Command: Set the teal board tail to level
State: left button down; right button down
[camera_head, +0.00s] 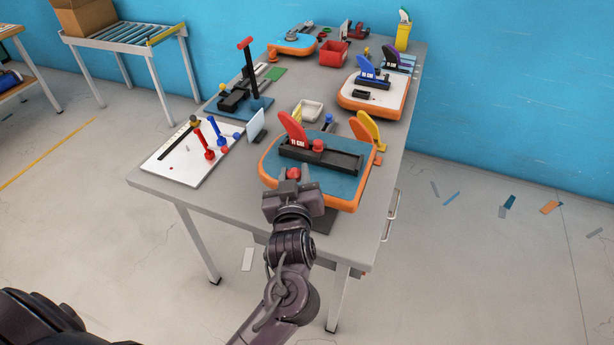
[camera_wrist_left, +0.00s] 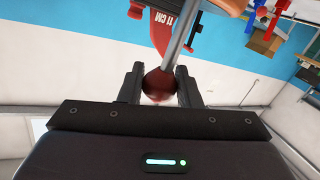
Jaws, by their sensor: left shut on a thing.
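The teal board (camera_head: 340,186) with an orange rim lies at the near end of the table. It bears a black rail (camera_head: 335,158), a red fin (camera_head: 291,126) and a red knob (camera_head: 318,145). The fin, marked "11 CM", also shows in the left wrist view (camera_wrist_left: 163,25). My left gripper (camera_head: 291,182) is at the board's near left edge. It is shut on a dark red ball (camera_wrist_left: 159,85) at the end of a metal rod (camera_wrist_left: 175,45). The gripper hides the rod's foot in the head view. My right gripper is not in view.
A white board with red and blue levers (camera_head: 186,156) lies to the left. A small white card (camera_head: 256,125) stands between. Yellow and orange fins (camera_head: 370,130) stand at the board's right. Another orange-rimmed board (camera_head: 385,98) and a red bin (camera_head: 333,54) are farther back.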

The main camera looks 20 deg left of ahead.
pick_arm(q)
jog(key=shift+a, duration=0.1)
jog(key=c, duration=1.1)
grip_release()
jog(key=b+v, duration=0.1)
jog(key=v, duration=0.6)
jog(key=shift+s+b, duration=0.4)
